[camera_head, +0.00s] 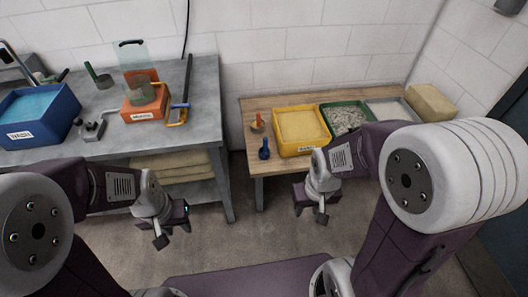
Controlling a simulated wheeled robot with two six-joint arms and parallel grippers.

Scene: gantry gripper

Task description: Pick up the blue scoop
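The blue scoop (264,149) stands near the front left of the wooden table, beside the yellow bin. My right gripper (310,213) hangs in front of that table, to the right of the scoop and nearer to me. Its fingertips look spread apart, with nothing between them. My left gripper (174,234) hangs over the floor in front of the grey table, well left of the scoop. Its fingertips also look apart and empty. Neither gripper touches the scoop.
On the wooden table (257,104) are an orange-handled tool (257,122), the yellow bin (302,149), a green bin (346,118) of gravel and a tan block (431,102). The grey table (206,100) holds a blue basin (68,127) and an orange container (146,117). A gap separates the tables.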

